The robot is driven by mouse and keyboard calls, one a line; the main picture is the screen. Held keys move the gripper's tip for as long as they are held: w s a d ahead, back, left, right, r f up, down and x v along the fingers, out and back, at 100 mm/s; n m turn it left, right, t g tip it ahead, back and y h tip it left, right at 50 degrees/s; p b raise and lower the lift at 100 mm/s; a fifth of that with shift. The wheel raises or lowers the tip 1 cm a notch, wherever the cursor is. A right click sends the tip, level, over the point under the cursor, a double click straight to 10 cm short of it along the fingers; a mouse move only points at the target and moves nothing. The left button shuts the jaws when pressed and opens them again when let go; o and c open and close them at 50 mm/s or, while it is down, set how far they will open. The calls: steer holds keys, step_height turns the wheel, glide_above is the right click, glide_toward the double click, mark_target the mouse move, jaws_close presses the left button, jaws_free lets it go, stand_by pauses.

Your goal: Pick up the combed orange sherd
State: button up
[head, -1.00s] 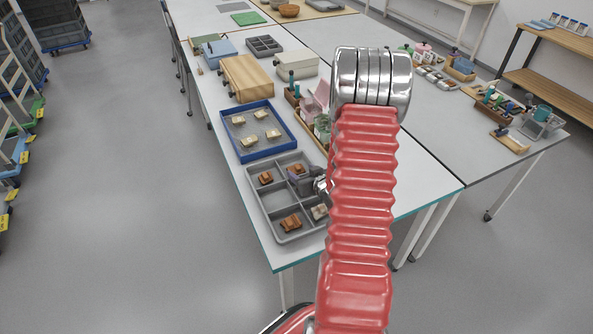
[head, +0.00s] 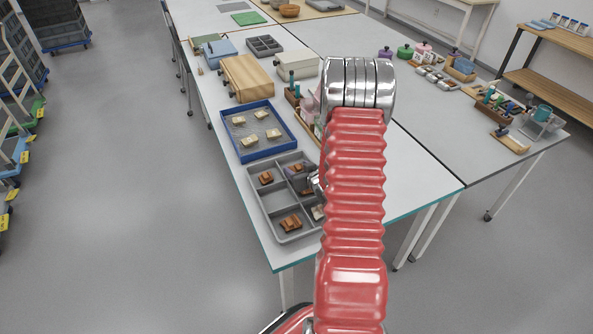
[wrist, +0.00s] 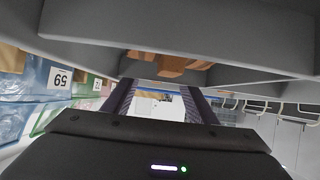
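A grey divided tray (head: 281,239) sits near the front edge of the table. An orange-brown sherd (head: 297,168) lies in its back right compartment, partly hidden by my gripper (head: 305,186). Other orange-brown sherds lie in the back left compartment (head: 266,178) and the front left one (head: 291,223). Combing is too small to make out on any of them. A paler sherd (head: 317,212) in the front right is half hidden by my arm. In the wrist view, my gripper (wrist: 160,88) has its two dark fingers apart, with an orange-brown sherd (wrist: 170,64) just beyond them.
Grey tray walls (wrist: 180,52) cross the wrist view close to the fingers. A wooden box (head: 247,78) is farther back. The table right of my arm (head: 415,180) is clear.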

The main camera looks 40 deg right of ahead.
steer(key=c, duration=0.7)
step_height(320, 180, up, 10)
stand_by(0.6)
stand_by(0.5)
